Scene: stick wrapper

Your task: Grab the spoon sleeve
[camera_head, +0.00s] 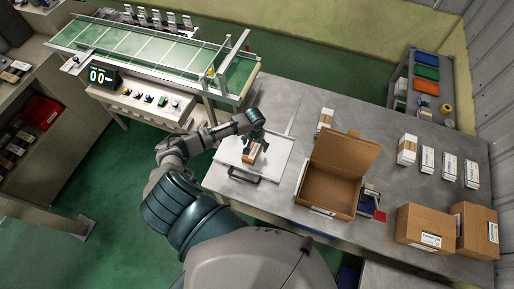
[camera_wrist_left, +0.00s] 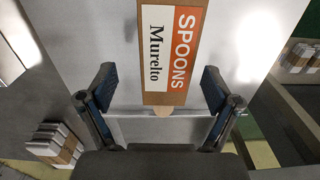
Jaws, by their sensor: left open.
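The spoon sleeve (camera_head: 251,152) is a small brown packet with an orange and white label. It rests on a white tray (camera_head: 275,175) on the grey table. In the left wrist view, the sleeve (camera_wrist_left: 172,50) reads "SPOONS Murelto", and a rounded tip sticks out of its near end. My left gripper (camera_head: 254,143) is above the sleeve in the head view. In the left wrist view, its open fingers (camera_wrist_left: 158,88) stand on either side of the sleeve's near end, with a gap on both sides. My right gripper is not in view.
An open cardboard box (camera_head: 327,185) stands right of the tray. Several white packets (camera_head: 449,166) and closed cartons (camera_head: 424,227) are further right. A green conveyor (camera_head: 140,50) with a control panel is at the back left. The table between box and packets is mostly clear.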

